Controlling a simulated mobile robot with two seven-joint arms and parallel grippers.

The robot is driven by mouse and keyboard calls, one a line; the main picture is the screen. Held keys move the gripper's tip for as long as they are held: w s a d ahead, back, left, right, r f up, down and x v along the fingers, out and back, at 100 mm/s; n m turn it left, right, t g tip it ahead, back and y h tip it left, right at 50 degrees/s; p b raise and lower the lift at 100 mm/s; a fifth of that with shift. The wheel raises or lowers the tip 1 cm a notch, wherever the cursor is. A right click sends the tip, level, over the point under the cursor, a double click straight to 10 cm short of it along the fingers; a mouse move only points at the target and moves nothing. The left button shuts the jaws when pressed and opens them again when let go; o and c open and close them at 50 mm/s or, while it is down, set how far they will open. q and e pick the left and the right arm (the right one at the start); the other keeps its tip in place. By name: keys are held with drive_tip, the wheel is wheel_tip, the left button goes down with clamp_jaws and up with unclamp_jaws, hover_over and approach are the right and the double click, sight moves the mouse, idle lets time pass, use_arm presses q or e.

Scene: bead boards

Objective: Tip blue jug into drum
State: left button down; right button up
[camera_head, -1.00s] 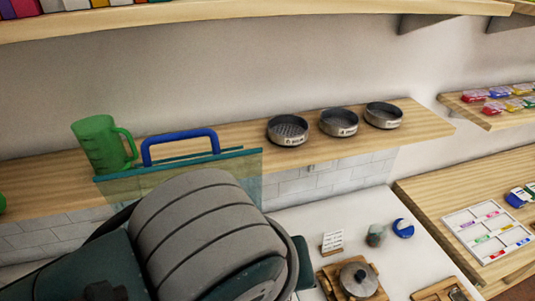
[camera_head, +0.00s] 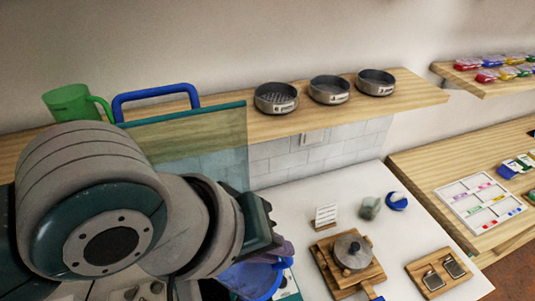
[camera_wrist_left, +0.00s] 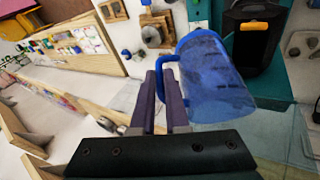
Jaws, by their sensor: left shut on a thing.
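The blue jug (camera_wrist_left: 215,80) is see-through and hangs beside my left gripper (camera_wrist_left: 160,90) in the left wrist view. The purple fingers are shut on its handle. In the head view, the jug (camera_head: 252,281) shows at the bottom, partly behind my left wrist, with the fingertips (camera_head: 278,246) at its rim. Its contents are unclear. A dark rounded thing with an orange bar (camera_wrist_left: 258,60) sits in a teal housing beyond the jug; I cannot tell whether this is the drum. My right gripper is not in view.
A see-through teal panel (camera_head: 200,145) with a blue handle (camera_head: 155,92) stands behind my arm. A green jug (camera_head: 70,101) and three sieves (camera_head: 329,91) are on the shelf. A lidded pot (camera_head: 353,252) on a wooden board stands on the white counter (camera_head: 300,190).

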use_arm(q)
drive_tip(key=shift+w+a+r+n+h+b, duration=0.1)
drive_tip(key=shift+a+r+n+h+b, duration=0.3)
drive_tip(key=shift+h+b, duration=1.05)
drive_tip(key=shift+w+a+r+h+b, duration=0.15)
drive_tip(key=shift+a+h+b, duration=0.8)
drive_tip(key=shift+b, duration=2.15)
drive_tip(key=shift+w+a+n+g+h+b, duration=0.25)
drive_tip(key=shift+a+h+b, duration=0.45)
drive_tip(key=shift+b, duration=0.75)
drive_tip(key=shift+s+d, duration=0.15)
drive_tip(key=shift+r+p, duration=0.1)
drive_tip(key=shift+p, duration=0.25)
drive_tip(key=shift+w+a+f+n+h+b, duration=0.25)
drive_tip(key=shift+a+h+b, duration=0.45)
drive_tip(key=shift+b, duration=0.95)
drive_tip(key=shift+a+f+n+h+b, duration=0.3)
drive_tip(key=shift+a+h+b, duration=0.35)
drive_tip(key=shift+b, duration=0.95)
